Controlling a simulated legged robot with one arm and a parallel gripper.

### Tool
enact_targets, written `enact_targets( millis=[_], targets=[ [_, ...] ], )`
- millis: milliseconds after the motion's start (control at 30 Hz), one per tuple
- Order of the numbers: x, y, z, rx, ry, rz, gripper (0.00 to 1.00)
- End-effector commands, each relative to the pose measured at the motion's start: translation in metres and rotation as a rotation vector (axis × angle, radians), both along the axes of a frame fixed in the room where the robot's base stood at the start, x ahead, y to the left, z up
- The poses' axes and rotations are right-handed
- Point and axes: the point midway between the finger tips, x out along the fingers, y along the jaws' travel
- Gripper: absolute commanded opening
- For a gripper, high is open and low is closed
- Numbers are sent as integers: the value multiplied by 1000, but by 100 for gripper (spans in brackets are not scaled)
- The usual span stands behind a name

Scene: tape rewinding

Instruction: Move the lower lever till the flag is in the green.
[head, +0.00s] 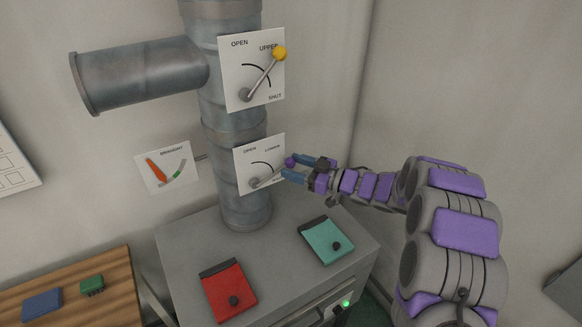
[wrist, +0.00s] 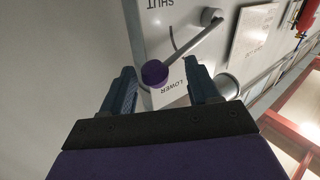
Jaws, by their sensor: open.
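The lower lever (head: 268,178) is a grey rod on a white plate (head: 247,158) marked OPEN, LOWER and SHUT, fixed to the metal pipe. Its purple knob (head: 291,162) is at the upper right of its pivot. My gripper (head: 289,167) is open at the knob. In the wrist view the purple knob (wrist: 154,73) shows between and just beyond the open fingers (wrist: 160,88); I cannot tell whether they touch it. The draught gauge (head: 167,167) has an orange flag (head: 156,170) at the left, away from the green patch (head: 177,174) on its arc.
The upper lever (head: 265,74), with a yellow knob, is on a plate above. A red case (head: 228,290) and a teal case (head: 327,240) lie on the grey cabinet (head: 190,250). A wooden table (head: 110,290) holds blue and green blocks.

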Motion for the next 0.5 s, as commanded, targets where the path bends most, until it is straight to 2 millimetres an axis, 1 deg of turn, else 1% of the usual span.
enact_targets(
  millis=[167,500],
  targets=[
    [6,5,0,4,-2,-2,60],
    [6,19,-1,-4,0,-1,60]
  ],
)
